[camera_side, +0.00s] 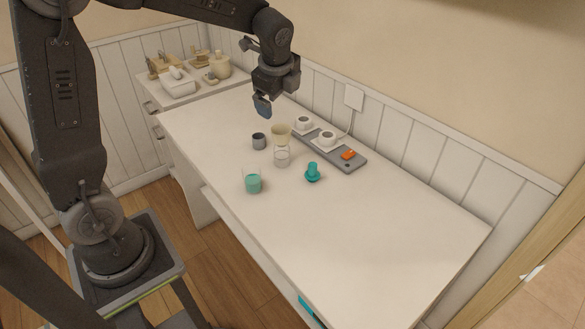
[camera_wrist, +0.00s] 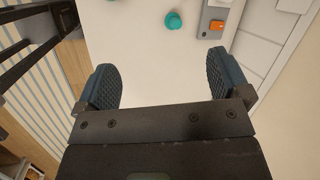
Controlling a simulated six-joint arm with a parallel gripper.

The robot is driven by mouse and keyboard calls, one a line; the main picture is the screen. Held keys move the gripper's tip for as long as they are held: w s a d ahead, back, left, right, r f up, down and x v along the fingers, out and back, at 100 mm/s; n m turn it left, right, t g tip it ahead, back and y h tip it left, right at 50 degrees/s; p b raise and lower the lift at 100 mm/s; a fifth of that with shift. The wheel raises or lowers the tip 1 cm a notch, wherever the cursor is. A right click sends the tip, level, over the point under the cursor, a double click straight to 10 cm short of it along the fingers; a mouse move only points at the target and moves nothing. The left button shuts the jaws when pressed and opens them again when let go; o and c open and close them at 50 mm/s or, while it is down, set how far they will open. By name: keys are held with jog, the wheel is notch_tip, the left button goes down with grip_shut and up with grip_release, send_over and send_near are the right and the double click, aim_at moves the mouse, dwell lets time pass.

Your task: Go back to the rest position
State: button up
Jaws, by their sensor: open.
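My gripper (camera_side: 263,108) hangs above the far part of the white table (camera_side: 330,230), over the area behind the cups. In the wrist view its two blue ribbed fingers (camera_wrist: 165,82) stand wide apart with nothing between them. The fingertips look clear of the tabletop in the side view. My arm reaches in from the left at the top of the side view.
The near right tabletop is clear. Drawers with a tray (camera_side: 179,89) stand behind.

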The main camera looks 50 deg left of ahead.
jog(key=s+d+r+n+t+h, duration=0.1)
jog(key=s+d+n, duration=0.4)
jog(key=s, duration=0.6)
jog(key=s+d+r+n+t+h, duration=0.2)
jog(key=s+d+n, duration=0.3)
jog(key=s+n, duration=0.5)
jog(key=shift+s+d+r, duration=0.15)
jog(key=shift+s+r, duration=0.25)
jog(key=shift+r, duration=0.1)
